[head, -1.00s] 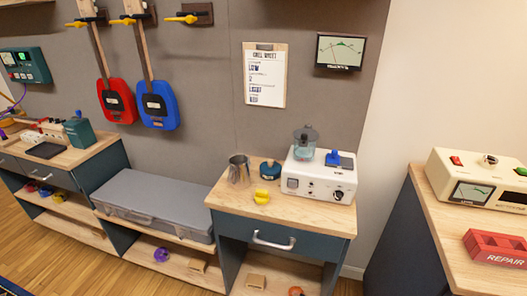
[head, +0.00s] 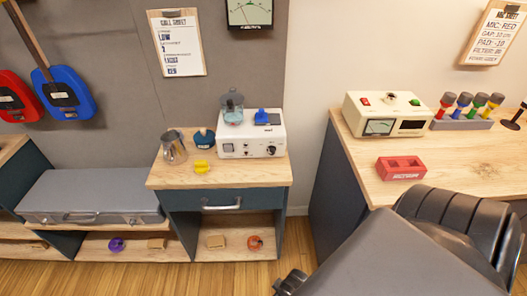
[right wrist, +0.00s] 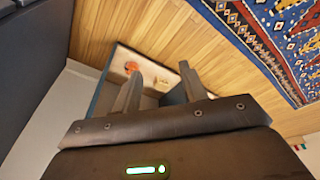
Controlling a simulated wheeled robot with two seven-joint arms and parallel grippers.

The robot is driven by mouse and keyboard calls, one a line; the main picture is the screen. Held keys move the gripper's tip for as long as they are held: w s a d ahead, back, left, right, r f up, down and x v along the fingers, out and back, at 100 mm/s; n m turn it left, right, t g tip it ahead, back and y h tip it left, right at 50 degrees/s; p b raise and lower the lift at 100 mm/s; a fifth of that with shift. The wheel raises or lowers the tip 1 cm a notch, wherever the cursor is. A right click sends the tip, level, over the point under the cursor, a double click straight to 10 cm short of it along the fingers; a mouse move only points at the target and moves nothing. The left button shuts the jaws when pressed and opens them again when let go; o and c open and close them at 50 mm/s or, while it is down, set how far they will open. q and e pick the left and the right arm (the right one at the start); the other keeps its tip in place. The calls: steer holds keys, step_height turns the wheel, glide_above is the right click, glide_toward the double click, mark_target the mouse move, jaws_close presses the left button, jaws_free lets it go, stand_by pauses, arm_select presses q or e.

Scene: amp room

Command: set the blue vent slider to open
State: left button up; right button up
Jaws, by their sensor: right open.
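The blue vent slider (head: 261,117) is a small blue block on the right part of the top of a white amp-like unit (head: 236,148). The unit stands on the wooden top of a dark cabinet; a clear, teal-tinted jar-like part rises beside the slider. My right gripper (head: 288,282) is at the bottom of the head view, low in front of the cabinet and well apart from the slider. In the right wrist view my right gripper (right wrist: 158,82) is open and empty, over the floor and a low shelf. My left gripper is not in view.
A metal cup (head: 174,150), a teal round pot (head: 204,138) and a yellow object (head: 202,167) stand left of the unit. The cabinet has a drawer with a metal handle (head: 222,204). A second bench at right holds a cream meter unit (head: 385,116) and a red block (head: 400,168).

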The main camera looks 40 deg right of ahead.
mark_target(263, 113)
steer(key=w+d+r+m+t+p, duration=0.1)
steer(key=w+d+r, duration=0.15)
steer(key=r, duration=0.75)
steer(key=w+d+r+t+p, duration=0.15)
steer(key=w+r, duration=0.25)
steer(key=r, duration=0.6)
steer(key=w+d+r+m+t+h, duration=0.3)
steer(key=w+d+r+t, duration=0.3)
steer(key=w+d+r, duration=0.55)
steer(key=w+d+r+m+t+h, duration=0.25)
steer(key=w+d+r+t, duration=0.45)
steer(key=w, duration=0.7)
steer(key=shift+n+g+h, duration=0.25)
steer(key=shift+g, duration=0.3)
steer(key=p+x, duration=0.1)
steer(key=x, duration=0.4)
steer(key=d+p+x, duration=0.1)
steer(key=x, duration=0.4)
steer(key=shift+d+r, duration=0.1)
steer(key=shift+d, duration=0.1)
jaws_close()
